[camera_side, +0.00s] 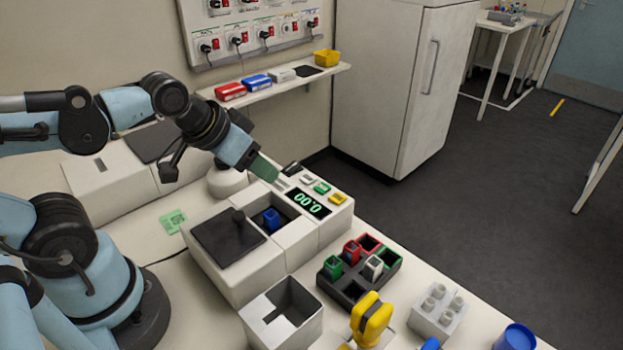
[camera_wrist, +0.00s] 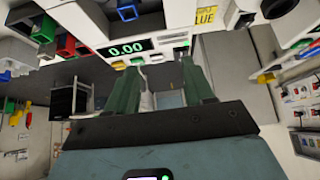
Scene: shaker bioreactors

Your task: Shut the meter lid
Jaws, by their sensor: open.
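The meter (camera_side: 296,240) is a pale box on the bench with a lit green display (camera_side: 308,204), which also shows in the wrist view (camera_wrist: 130,47). Its dark flat lid (camera_side: 222,243) with a black knob (camera_side: 238,216) lies left of the sample well, leaving the well open. A blue cuvette (camera_side: 271,219) stands in the well, and a blue piece shows at the top of the wrist view (camera_wrist: 127,10). My gripper (camera_side: 282,183) is above the meter's back end, by the buttons, away from the lid. Its green fingers (camera_wrist: 160,75) are apart and hold nothing.
A black rack (camera_side: 352,290) with coloured cuvettes stands right of the meter. An open pale box (camera_side: 283,318), a yellow object (camera_side: 371,318), a white block (camera_side: 437,312) and a blue cup (camera_side: 515,338) are at the front. A wall shelf (camera_side: 330,72) is behind.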

